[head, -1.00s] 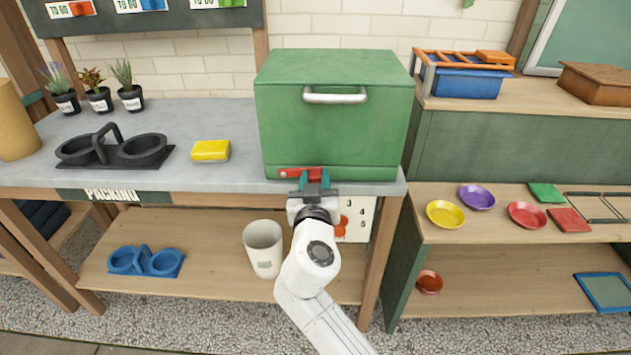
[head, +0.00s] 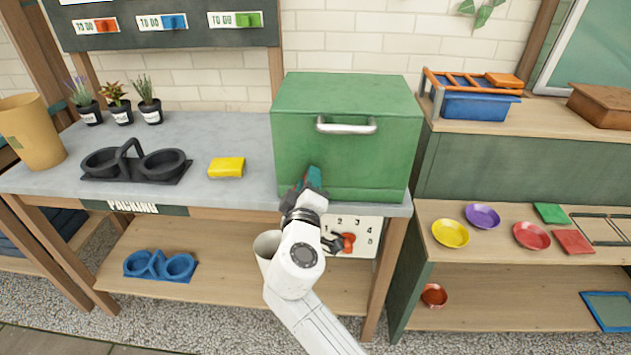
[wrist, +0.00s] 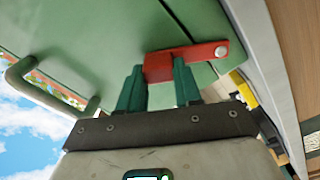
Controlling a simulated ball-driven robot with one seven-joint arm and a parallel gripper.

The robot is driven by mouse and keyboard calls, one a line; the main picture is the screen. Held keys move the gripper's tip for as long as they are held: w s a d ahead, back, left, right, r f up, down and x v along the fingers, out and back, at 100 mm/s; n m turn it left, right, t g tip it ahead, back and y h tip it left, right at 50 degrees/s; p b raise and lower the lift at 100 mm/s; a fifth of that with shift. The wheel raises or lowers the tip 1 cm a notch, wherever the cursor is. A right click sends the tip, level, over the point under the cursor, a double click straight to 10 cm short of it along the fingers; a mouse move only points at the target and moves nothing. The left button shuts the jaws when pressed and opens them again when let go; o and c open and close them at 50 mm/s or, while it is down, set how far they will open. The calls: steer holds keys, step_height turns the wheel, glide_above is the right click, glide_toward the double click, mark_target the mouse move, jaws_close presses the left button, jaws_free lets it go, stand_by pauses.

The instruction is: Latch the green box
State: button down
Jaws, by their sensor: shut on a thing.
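The green box (head: 346,150) stands on the grey bench with its front panel down and a metal handle (head: 346,126) near the top. The handle also shows at the left of the wrist view (wrist: 40,90). The red latch (wrist: 195,55) has a round pale pivot at its right end and lies across the dark seam in the green front. My gripper (wrist: 158,75) is shut on the block at the latch's other end. In the head view my gripper (head: 313,180) is at the lower front of the box, rolled over, and hides the latch.
A yellow sponge-like block (head: 227,167) and a black double-ring holder (head: 137,162) lie on the bench to the left. A pale cup (head: 266,246) and a numbered card (head: 352,238) are below the bench top. A shelf with coloured saucers (head: 450,234) stands right.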

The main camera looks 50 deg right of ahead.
steer(key=w+n+p, duration=0.1)
steer(key=a+r+n, duration=0.1)
steer(key=n, duration=0.1)
steer(key=shift+w+a+p, duration=0.1)
steer(key=shift+w+p, duration=0.25)
steer(key=shift+w, duration=0.05)
steer(key=shift+w+a+n+p, duration=0.3)
steer(key=shift+w+n+p, duration=0.05)
steer(key=shift+n, duration=0.5)
steer(key=shift+w+a+n+p, duration=0.25)
steer(key=shift+w+n+p, duration=0.1)
steer(key=shift+n, duration=0.5)
steer(key=c, duration=0.8)
jaws_free()
steer(key=shift+f, duration=0.1)
steer(key=shift+o, duration=0.2)
steer(key=v, duration=1)
steer(key=shift+s+a, duration=0.25)
steer(key=shift+a, duration=0.05)
